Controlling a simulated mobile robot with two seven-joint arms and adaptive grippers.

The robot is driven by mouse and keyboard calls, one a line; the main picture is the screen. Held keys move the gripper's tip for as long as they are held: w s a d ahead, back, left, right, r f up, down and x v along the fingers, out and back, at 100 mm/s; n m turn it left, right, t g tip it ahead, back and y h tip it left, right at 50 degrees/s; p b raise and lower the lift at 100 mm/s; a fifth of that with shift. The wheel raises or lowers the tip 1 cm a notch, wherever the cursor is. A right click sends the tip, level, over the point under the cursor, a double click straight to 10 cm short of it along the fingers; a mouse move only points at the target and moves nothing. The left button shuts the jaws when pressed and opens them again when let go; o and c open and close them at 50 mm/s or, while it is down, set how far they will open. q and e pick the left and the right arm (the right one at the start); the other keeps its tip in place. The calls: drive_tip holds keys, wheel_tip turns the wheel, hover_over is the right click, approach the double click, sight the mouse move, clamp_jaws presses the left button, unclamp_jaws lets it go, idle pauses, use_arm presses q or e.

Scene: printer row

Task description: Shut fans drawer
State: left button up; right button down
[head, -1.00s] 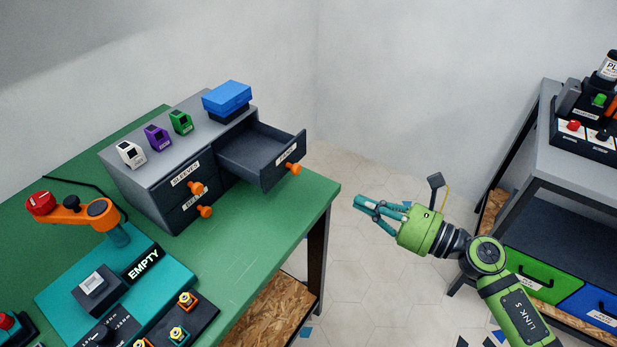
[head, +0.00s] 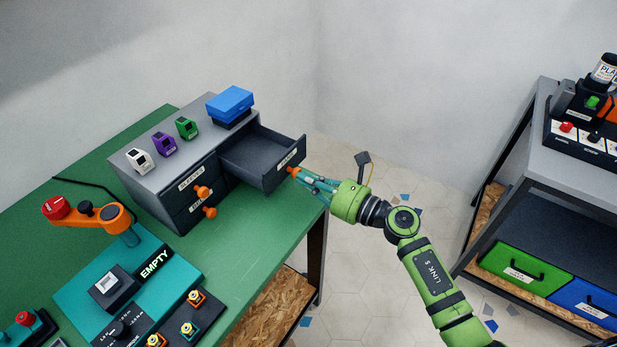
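The fans drawer (head: 262,160) is the upper right drawer of the grey cabinet (head: 150,186) and stands pulled out, its inside looking empty. Its label is partly readable. Its orange knob (head: 293,171) is at the front, partly hidden by my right gripper. My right gripper (head: 300,177) is at the knob, its teal fingers pointing left toward the drawer front. I cannot tell whether the fingers are closed around the knob or only touching it. My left gripper is not in view.
White, purple and green small devices (head: 164,144) and blue boxes (head: 230,103) sit on the cabinet top. The sleeves drawer (head: 192,178) and the one below it are shut. The green table (head: 250,240) is clear in front. A grey shelf (head: 507,158) stands at right.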

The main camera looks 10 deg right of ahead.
sight(260, 162)
drive_tip(key=b+x, duration=0.4)
drive_tip(key=x, duration=1)
drive_tip(key=shift+d+f+b, duration=0.1)
drive_tip(key=shift+b, duration=0.2)
